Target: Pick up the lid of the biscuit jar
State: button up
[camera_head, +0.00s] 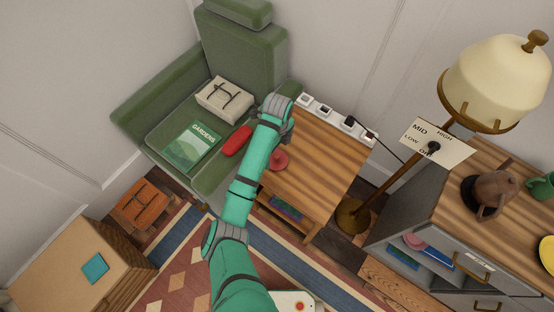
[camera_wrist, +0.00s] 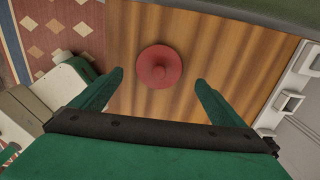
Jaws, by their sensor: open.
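A round red lid with a small knob (camera_wrist: 160,67) sits on the wooden side table, seen from above in the wrist view. It also shows in the head view (camera_head: 279,160), just right of my arm and partly hidden by it. I cannot tell whether a jar is beneath it. My gripper (camera_wrist: 160,79) is open and empty, with its two green fingers apart on either side of the lid's near edge in the picture. The fingers do not touch the lid. In the head view the fingers are hidden by my arm.
The side table (camera_head: 325,165) has a power strip (camera_head: 340,120) along its far edge. A lamp (camera_head: 400,180) stands right. The tabletop around the lid is clear.

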aim_at(277, 156)
notch_tip(277, 156, down, 5)
jog(key=shift+a, duration=0.15)
jog(key=c, duration=1.1)
